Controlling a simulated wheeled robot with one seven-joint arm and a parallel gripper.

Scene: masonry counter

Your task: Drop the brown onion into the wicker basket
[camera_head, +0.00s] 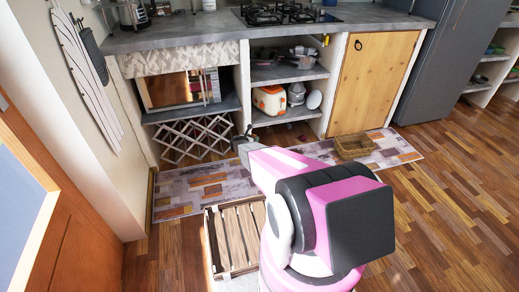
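The wicker basket (354,146) is a small brown rectangular basket. It sits on the patterned rug in front of the wooden cabinet door. My gripper (244,132) is at the far end of my pink and grey arm, in front of the lower shelves and to the left of the basket. It is small and partly hidden by the arm, so its fingers and anything between them cannot be made out. I do not see a brown onion anywhere in the view.
A slatted wooden crate (236,235) stands on the floor close to my arm. A folding wooden rack (193,138) is under the counter (180,38). An orange and white toaster (269,99) and pots fill the shelves. Open wooden floor (455,190) lies to the right.

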